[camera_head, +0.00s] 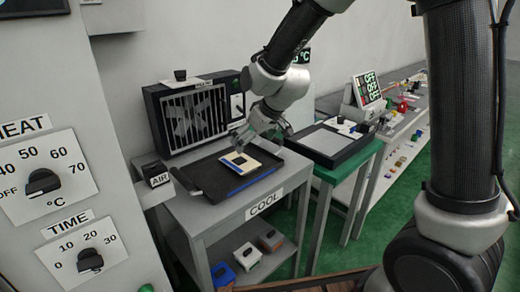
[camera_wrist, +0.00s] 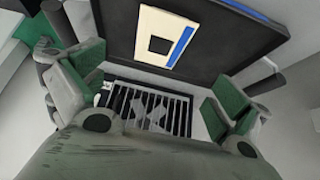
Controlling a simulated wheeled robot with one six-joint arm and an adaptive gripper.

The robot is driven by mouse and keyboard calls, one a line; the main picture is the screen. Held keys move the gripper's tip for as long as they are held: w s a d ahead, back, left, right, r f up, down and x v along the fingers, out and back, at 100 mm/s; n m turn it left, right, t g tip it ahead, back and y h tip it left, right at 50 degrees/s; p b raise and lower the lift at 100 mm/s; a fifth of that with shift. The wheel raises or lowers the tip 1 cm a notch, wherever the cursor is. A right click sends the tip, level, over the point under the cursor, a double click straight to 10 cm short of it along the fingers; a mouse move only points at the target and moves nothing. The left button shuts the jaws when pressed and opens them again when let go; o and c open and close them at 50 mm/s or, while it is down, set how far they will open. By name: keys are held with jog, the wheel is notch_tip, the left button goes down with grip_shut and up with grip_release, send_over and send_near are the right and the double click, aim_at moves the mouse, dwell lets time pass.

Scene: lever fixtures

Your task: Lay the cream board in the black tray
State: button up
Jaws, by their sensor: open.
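The cream board (camera_head: 256,159) lies in the black tray (camera_head: 205,172), apart from my gripper, and looks flat. It has a dark square in its middle and a blue strip along one edge. The board also shows at the top of the wrist view (camera_wrist: 150,22), with the tray (camera_wrist: 215,55) around it. My gripper (camera_head: 266,130) is above the tray's back right part, open and empty. In the wrist view its green-padded fingers (camera_wrist: 155,82) stand wide apart with nothing between them.
The tray rests on a grey table labelled COOL (camera_head: 265,203). A fan unit with a grille (camera_head: 193,118) stands behind it, and an AIR knob (camera_head: 156,174) is at the left. A HEAT and TIME panel (camera_head: 60,190) stands at the near left.

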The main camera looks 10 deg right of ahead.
jog(key=s+d+r+m+h, duration=0.1)
jog(key=s+d+r+m, duration=0.1)
jog(key=s+d+r, duration=0.45)
jog(key=s+d+r+m, duration=0.1)
jog(key=s+d+r, duration=0.25)
jog(key=d, duration=0.55)
jog(key=s+d+r+m+h, duration=0.1)
jog(key=s+d+m, duration=0.1)
jog(key=s+d, duration=0.4)
jog(key=s+d+r+m+g+h, duration=0.1)
jog(key=s+d, duration=0.5)
jog(key=s, duration=0.6)
jog(key=shift+s+d+r+m+h, duration=0.15)
jog(key=shift+s+d+m+h, duration=0.1)
jog(key=shift+s+m+h, duration=0.2)
jog(key=shift+w, duration=0.15)
